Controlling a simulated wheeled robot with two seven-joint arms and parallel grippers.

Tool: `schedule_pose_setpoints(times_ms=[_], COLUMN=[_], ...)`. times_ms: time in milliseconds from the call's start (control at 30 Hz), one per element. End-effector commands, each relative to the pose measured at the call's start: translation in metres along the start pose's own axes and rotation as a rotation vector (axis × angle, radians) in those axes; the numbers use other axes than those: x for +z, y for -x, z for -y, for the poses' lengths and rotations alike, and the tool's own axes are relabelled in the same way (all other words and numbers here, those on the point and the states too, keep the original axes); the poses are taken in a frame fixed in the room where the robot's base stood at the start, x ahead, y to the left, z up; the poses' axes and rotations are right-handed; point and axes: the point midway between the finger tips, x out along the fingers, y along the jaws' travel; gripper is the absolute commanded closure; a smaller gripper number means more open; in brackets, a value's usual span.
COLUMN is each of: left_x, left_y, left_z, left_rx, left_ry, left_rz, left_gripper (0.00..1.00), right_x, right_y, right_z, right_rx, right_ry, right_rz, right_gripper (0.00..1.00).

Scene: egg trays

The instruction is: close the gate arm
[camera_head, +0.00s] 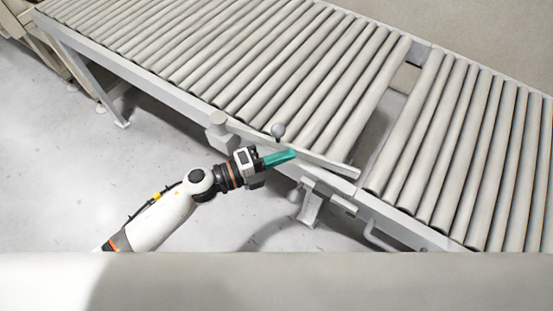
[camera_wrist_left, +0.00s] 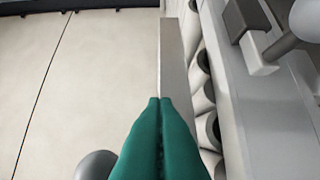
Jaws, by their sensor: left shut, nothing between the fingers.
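The gate arm appears to be the pale flat bar (camera_head: 330,165) at the conveyor's near edge, running from beside my fingertips to the gap between the two roller sections. In the left wrist view a narrow grey bar (camera_wrist_left: 174,65) stretches ahead of the fingertips. My left gripper (camera_head: 292,154) has teal fingers pressed together and empty, pointing right along the conveyor edge. My right gripper is not in view.
The roller conveyor (camera_head: 230,60) is empty; open floor lies in front.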

Motion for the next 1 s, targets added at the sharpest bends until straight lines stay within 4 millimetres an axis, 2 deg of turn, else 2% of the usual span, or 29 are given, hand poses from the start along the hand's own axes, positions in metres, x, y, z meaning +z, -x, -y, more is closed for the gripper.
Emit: schedule_pose_setpoints(times_ms=[233,500,800,1000], left_x=[-0.026,-0.063,-0.098,-0.111], left_y=[-0.033,-0.06,-0.075,-0.078], left_z=[-0.002,0.001,0.003,0.001], left_rx=[0.004,0.004,0.003,0.002], left_ry=[0.005,0.005,0.004,0.002], left_rz=[-0.217,-0.459,-0.658,-0.731], left_gripper=[1.0,1.0,1.0,1.0], right_x=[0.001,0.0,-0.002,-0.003], right_y=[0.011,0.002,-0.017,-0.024], right_z=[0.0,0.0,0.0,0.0], right_rx=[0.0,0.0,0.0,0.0], right_ry=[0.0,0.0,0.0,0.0], right_rz=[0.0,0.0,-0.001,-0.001], right_gripper=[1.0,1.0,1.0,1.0])
